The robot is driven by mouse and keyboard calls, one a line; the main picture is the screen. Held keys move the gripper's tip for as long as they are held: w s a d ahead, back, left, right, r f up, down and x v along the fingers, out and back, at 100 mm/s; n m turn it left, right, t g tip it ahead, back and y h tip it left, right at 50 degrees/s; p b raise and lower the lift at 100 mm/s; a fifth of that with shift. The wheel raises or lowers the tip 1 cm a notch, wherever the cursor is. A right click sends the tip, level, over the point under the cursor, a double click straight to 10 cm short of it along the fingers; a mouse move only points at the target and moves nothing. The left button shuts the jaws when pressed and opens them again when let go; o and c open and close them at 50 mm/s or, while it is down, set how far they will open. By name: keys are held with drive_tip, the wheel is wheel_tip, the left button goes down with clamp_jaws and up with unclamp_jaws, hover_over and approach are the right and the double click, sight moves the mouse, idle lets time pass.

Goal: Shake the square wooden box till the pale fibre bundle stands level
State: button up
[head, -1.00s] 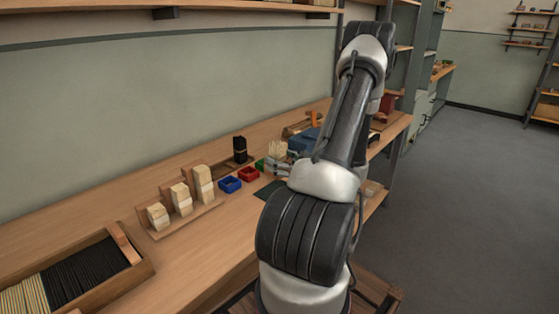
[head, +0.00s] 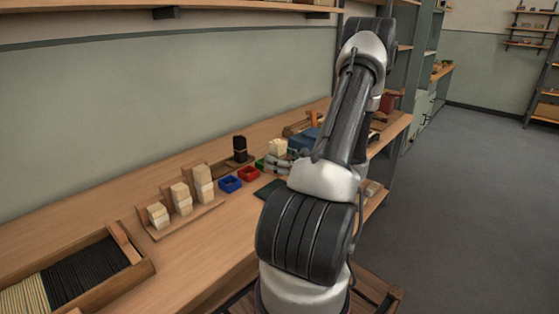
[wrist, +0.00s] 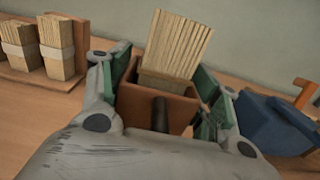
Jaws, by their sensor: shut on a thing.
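The square wooden box (wrist: 180,108) is brown and open-topped, in the middle of the wrist view. The pale fibre bundle (wrist: 176,48) stands up out of it, leaning a little to the right there, with a fairly even top edge. My gripper (wrist: 158,92) is shut on the box, a green-padded finger on either side. In the head view my gripper (head: 275,165) is over the bench and the bundle (head: 278,147) shows above it as a compact block. The box is mostly hidden there, and its height above the bench is unclear.
Several tied pale bundles (head: 181,197) stand on a wooden stand to the left. Blue (head: 230,184) and red (head: 248,174) trays and a black bundle (head: 240,148) are near my gripper. A blue object (wrist: 270,122) lies close on its right. The bench front is mostly clear.

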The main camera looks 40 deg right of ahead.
drive_tip(key=shift+r, duration=0.7)
wheel_tip(320, 180, down, 3)
drive_tip(key=shift+r, duration=0.1)
wheel_tip(320, 180, up, 3)
